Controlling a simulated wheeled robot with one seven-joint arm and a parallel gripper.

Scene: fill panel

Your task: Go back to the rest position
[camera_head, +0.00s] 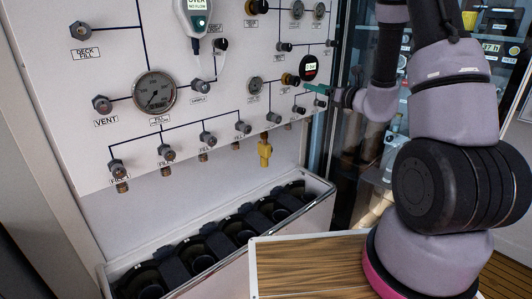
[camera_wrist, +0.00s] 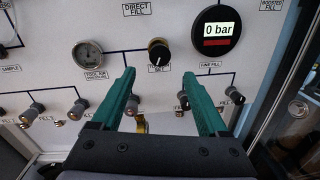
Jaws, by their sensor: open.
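My gripper (camera_wrist: 160,75) is open, with its two green fingers apart and pointing at the white fill panel (camera_wrist: 60,20). In the wrist view nothing is seen held between them. In the head view my gripper (camera_head: 318,89) is at the panel's right side, below the round black digital gauge (camera_head: 309,68). That gauge (camera_wrist: 215,30) reads 0 bar in the wrist view. A black knob with a brass base (camera_wrist: 159,51) shows between and beyond the fingertips. Whether the fingers touch the panel cannot be told.
Several small black valve knobs line the panel's lower part, partly behind the fingers. A yellow fitting (camera_head: 265,150) hangs below the panel. A white bin (camera_head: 190,262) with dark bottle slots stands beneath. A wooden-topped surface (camera_head: 310,268) is at front; a glass-doored cabinet (camera_head: 365,150) is right.

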